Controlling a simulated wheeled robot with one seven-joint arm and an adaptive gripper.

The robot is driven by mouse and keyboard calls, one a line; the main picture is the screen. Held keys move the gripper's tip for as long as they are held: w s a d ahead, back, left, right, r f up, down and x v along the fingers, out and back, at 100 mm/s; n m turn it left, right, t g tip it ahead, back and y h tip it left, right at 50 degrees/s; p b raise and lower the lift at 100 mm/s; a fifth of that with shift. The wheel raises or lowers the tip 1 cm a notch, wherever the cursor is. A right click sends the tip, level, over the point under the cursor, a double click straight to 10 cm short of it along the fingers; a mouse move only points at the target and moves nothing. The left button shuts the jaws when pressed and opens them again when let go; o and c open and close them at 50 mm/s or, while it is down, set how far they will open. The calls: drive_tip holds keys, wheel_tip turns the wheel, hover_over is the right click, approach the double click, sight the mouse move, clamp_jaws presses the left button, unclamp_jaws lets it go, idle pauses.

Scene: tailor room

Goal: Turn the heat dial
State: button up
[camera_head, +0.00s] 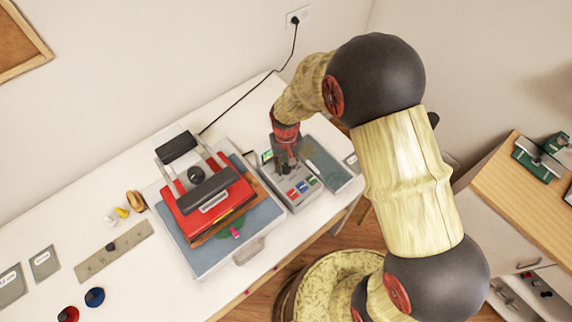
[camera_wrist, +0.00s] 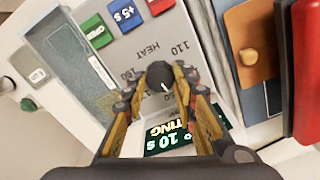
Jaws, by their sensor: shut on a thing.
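The heat dial (camera_wrist: 160,78) is a small black round knob with a white pointer mark on a grey control panel. In the wrist view it sits between the fingertips of my gripper (camera_wrist: 160,88), which is shut on it. The word HEAT and the numbers 110 and 160 show beside the dial. In the head view my gripper (camera_head: 286,158) reaches down onto the grey control box (camera_head: 302,196), and the dial is hidden there.
A red heat press (camera_head: 212,207) with a black handle stands left of the control box. Red, blue and green buttons (camera_wrist: 124,16) lie close to the dial. A grey-blue pad (camera_head: 325,160) lies to the right. A black cable (camera_head: 250,100) runs behind to the wall outlet.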

sight(286, 167)
drive_tip(key=shift+m, duration=0.5)
drive_tip(key=o, duration=1.2)
drive_tip(key=shift+c, duration=0.2)
drive_tip(key=shift+r, duration=0.1)
wheel_tip(286, 167, up, 12)
idle(0.3)
